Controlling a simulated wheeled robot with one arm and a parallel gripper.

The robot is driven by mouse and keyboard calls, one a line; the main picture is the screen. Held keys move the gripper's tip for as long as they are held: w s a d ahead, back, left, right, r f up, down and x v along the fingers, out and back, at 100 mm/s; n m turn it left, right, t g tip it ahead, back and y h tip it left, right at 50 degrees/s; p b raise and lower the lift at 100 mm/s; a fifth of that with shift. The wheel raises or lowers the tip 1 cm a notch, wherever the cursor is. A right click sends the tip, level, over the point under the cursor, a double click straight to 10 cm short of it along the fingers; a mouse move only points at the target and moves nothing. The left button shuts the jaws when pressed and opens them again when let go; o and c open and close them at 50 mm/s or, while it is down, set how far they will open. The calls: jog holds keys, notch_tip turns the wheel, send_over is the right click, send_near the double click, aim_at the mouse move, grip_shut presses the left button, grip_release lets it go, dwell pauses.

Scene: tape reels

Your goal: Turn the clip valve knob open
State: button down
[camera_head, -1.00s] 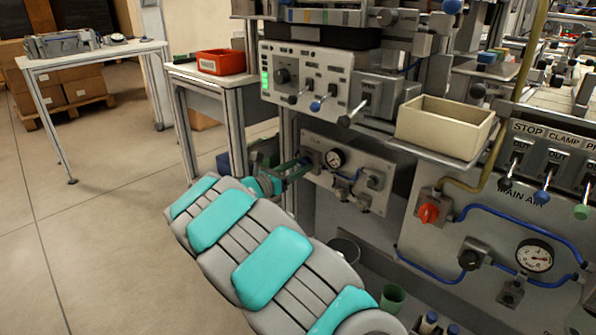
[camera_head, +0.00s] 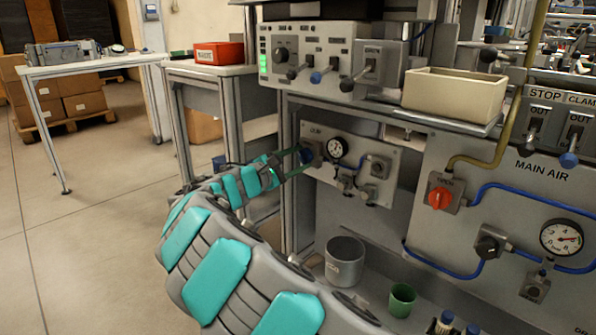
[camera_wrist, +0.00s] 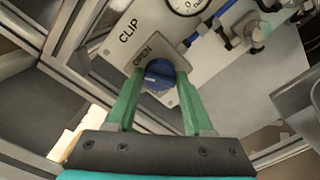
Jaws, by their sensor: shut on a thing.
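The fingertips cover the knob's sides. I cannot tell which way the knob's mark points. In the head view the knob (camera_head: 307,153) is small at the panel's left end, with my gripper (camera_head: 300,160) reaching it from the left.
A gauge (camera_head: 337,149) and fittings sit on the same panel, right of the knob. A frame post (camera_head: 297,215) stands close by my arm. A grey bucket (camera_head: 344,262) and green cup (camera_head: 402,299) stand below. A red knob (camera_head: 439,198) is on the right-hand panel.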

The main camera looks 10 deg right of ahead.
jog(key=m+b, duration=0.5)
jog(key=shift+f, duration=0.25)
jog(key=shift+r+m+b, duration=0.1)
jog(key=shift+m+b, duration=0.2)
jog(key=shift+m, duration=0.1)
jog(key=shift+c, duration=1.5)
grip_release()
jog(key=shift+s, duration=0.1)
jog(key=v, duration=0.7)
jog(key=shift+s+a+p, duration=0.2)
jog(key=shift+a+p, duration=0.1)
jog(key=shift+p, duration=0.1)
